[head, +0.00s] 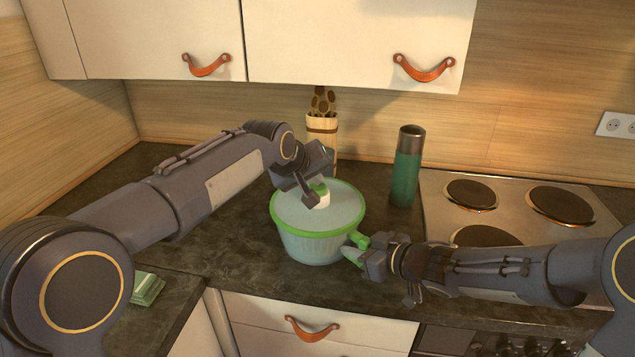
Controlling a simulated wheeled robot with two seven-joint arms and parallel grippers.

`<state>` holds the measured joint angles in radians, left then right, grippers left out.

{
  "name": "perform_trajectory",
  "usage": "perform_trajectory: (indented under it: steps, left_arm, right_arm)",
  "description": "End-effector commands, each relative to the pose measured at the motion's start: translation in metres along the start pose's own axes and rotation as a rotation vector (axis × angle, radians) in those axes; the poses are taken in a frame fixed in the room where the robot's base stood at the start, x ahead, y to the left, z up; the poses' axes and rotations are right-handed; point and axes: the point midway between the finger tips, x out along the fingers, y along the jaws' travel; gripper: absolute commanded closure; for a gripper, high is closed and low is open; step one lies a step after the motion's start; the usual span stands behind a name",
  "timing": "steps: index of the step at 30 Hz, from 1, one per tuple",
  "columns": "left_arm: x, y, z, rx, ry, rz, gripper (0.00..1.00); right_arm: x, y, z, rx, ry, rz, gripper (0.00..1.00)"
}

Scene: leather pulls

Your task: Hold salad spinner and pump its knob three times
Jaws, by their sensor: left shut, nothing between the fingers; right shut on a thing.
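The salad spinner (308,246) stands upright on the dark counter, a pale translucent bowl with a green-rimmed lid. Its knob (322,197), white and green, rises from the lid. My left gripper (314,203) is shut and empty, pointing down over the lid at the knob; whether it touches the knob is hard to tell. My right gripper (357,248) is shut on the right front side of the salad spinner, near its green handle. The fingers partly hide that side.
A utensil holder (322,137) stands behind the spinner. A stove (520,211) lies to the right. A green block (147,288) sits at the left. Cabinets with leather pulls hang above.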

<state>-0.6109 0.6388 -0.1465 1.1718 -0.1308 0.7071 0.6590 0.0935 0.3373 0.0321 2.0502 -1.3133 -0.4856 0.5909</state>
Motion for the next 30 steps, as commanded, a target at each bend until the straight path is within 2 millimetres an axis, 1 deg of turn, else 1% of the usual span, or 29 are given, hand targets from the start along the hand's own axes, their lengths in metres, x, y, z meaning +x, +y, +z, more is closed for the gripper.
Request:
perform_trajectory:
  steps: [19, 30]
  left_arm:
    - [0.0074, -0.0058, 0.0063, 0.0, -0.006, -0.005, 1.0]
    - [0.006, -0.0047, 0.0052, 0.0, -0.006, -0.005, 1.0]
  right_arm:
    - [0.0, -0.0003, -0.0006, -0.001, 0.002, -0.001, 1.0]
    - [0.0, -0.0003, -0.0007, -0.001, 0.002, -0.001, 1.0]
